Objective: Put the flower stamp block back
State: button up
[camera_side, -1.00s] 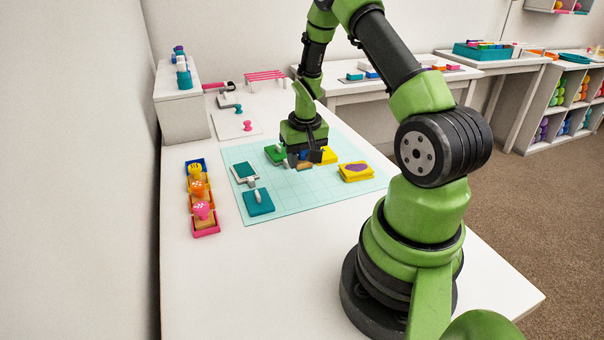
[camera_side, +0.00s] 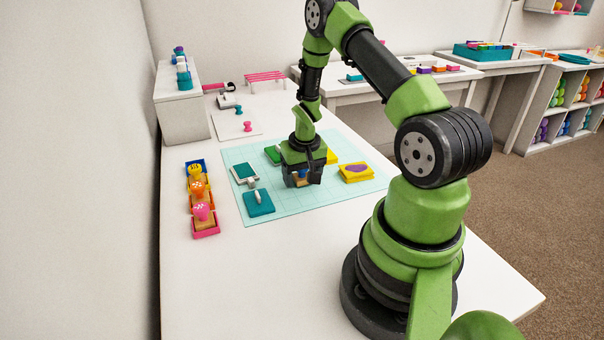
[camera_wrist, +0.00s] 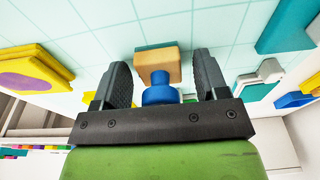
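A stamp with a blue knob (camera_wrist: 158,92) and a wooden block (camera_wrist: 158,64) sits between the fingers of my gripper (camera_wrist: 160,75) in the wrist view. Gaps show between the knob and both fingers, so my gripper is open around it. The stamp's underside is hidden, so I cannot tell whether it bears a flower. In the side view my gripper (camera_side: 302,182) is low over the light teal mat (camera_side: 312,197). A tray row (camera_side: 206,234) at the left holds stamps with yellow (camera_side: 194,170), orange (camera_side: 197,188) and pink (camera_side: 202,211) knobs.
A yellow pad with a purple patch (camera_side: 356,172) lies right of my gripper. A green pad (camera_side: 271,154) and a partly hidden yellow pad (camera_side: 332,157) lie behind. The front of the table (camera_side: 270,280) is clear.

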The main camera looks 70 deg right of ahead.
aim_at(305, 180)
jog(key=shift+r, duration=0.15)
jog(key=a+r+n+t, duration=0.1)
jog(key=a+r, duration=0.3)
jog(key=r, duration=0.6)
jog(key=a+r+t, duration=0.1)
jog(key=a+r, duration=0.3)
jog(key=r, duration=0.6)
jog(key=s+a+r+n+t+y, duration=0.1)
jog(key=s+a+r+n+t, duration=0.1)
jog(key=s+a+r, duration=0.3)
jog(key=s+a+r+n+t+y, duration=0.2)
jog(key=s+a+r, duration=0.3)
jog(key=a, duration=0.6)
jog(key=shift+s+a+r, duration=0.25)
jog(key=shift+s+a, duration=0.05)
jog(key=shift+s, duration=0.35)
